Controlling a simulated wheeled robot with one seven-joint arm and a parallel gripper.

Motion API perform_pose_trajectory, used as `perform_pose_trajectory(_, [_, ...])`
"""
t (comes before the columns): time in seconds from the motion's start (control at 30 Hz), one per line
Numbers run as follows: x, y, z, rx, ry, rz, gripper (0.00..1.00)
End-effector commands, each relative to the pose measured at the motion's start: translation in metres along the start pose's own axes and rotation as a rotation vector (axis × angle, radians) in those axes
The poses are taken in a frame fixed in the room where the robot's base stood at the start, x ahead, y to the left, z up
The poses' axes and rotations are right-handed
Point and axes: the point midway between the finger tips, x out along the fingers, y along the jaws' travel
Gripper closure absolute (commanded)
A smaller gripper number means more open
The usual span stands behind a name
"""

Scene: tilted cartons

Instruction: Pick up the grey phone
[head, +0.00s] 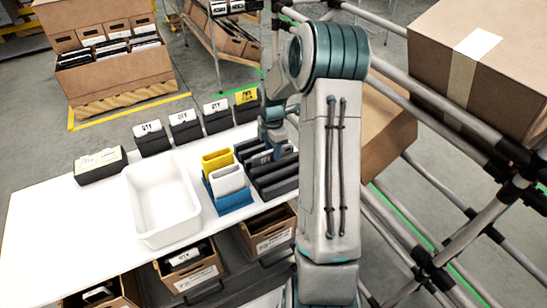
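My gripper (273,140) points down over the dark grey slotted rack (275,186) on the white table, at its back part. It is small in the picture and the arm partly covers this area, so I cannot tell if its fingers are open or shut, or if they touch anything. I cannot make out a grey phone for certain; a dark flat piece (262,158) shows in the rack just below the gripper. To the left of the rack stand a yellow holder (216,160), a light grey holder (228,179) and a blue holder (233,201).
An empty white tub (162,202) stands on the white table (40,225). Black labelled bins (186,131) line the table's back edge. Cartons with contents sit below its front edge. A tilted pipe rack with a large carton (490,55) stands close at the right.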

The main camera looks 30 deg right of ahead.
Motion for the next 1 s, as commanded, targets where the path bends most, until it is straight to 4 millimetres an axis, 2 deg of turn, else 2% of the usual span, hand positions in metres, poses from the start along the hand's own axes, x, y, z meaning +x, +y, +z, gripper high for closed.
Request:
perform_pose_trajectory(0.07, [0.0,0.0,0.0,0.0,0.0,0.0,0.61])
perform_pose_trajectory(0.17, [0.0,0.0,0.0,0.0,0.0,0.0,0.86])
perform_pose_trajectory(0.2, [0.0,0.0,0.0,0.0,0.0,0.0,0.97])
perform_pose_trajectory(0.23, [0.0,0.0,0.0,0.0,0.0,0.0,1.0])
perform_pose_trajectory(0.67, [-0.006,0.0,0.0,0.001,0.0,0.001,1.0])
perform_pose_trajectory(0.77, [-0.015,0.001,0.0,0.001,0.0,0.003,1.0])
perform_pose_trajectory(0.93, [-0.042,0.001,0.001,0.002,-0.001,0.004,1.0])
perform_pose_trajectory(1.0, [-0.048,-0.009,0.004,0.004,-0.001,0.001,1.0])
